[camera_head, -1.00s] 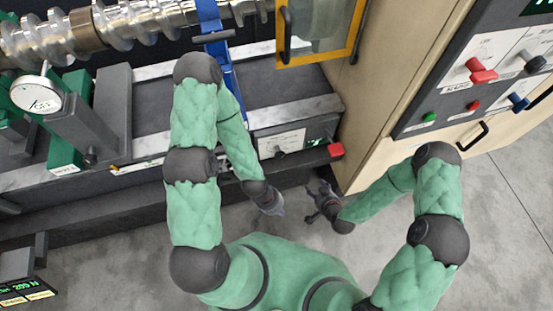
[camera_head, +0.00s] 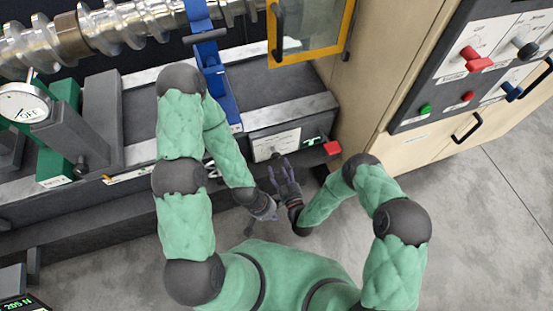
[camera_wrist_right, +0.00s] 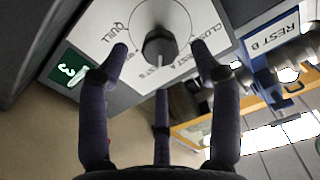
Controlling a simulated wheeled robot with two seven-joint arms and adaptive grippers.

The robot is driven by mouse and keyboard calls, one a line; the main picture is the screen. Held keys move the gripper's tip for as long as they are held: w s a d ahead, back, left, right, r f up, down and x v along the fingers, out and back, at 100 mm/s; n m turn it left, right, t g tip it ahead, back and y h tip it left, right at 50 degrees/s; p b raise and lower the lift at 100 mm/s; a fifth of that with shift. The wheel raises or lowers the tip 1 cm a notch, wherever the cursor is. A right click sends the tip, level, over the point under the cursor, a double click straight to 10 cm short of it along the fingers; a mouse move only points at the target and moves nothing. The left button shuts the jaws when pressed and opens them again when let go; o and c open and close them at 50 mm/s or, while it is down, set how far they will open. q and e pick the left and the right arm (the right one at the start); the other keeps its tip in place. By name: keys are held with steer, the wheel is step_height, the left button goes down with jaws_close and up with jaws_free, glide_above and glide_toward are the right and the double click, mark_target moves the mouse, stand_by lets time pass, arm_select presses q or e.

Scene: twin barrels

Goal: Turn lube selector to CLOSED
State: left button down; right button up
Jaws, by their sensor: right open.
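The lube selector is a dark knob (camera_wrist_right: 159,45) on a round light dial, set in a white panel (camera_wrist_right: 100,33). In the right wrist view the panel's labels appear turned over; QUILL is left of the knob and CLOSED right of it. I cannot tell which label the knob points at. The selector panel also shows in the head view (camera_head: 262,146). My right gripper (camera_wrist_right: 160,50) is open, its fingers in front of the panel on either side of the knob, with no clear contact. My left gripper (camera_head: 264,210) hangs lower and left; its fingers are too small to judge.
A blue REST B bracket (camera_wrist_right: 262,75) stands close by. A beige cabinet with red and blue switches (camera_head: 475,58) is at right. The floor below is clear.

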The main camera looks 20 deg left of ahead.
mark_target(277, 160)
steer(key=shift+b+x, duration=0.3)
steer(key=shift+x, duration=2.2)
steer(key=shift+f, duration=0.1)
steer(key=c, duration=1.2)
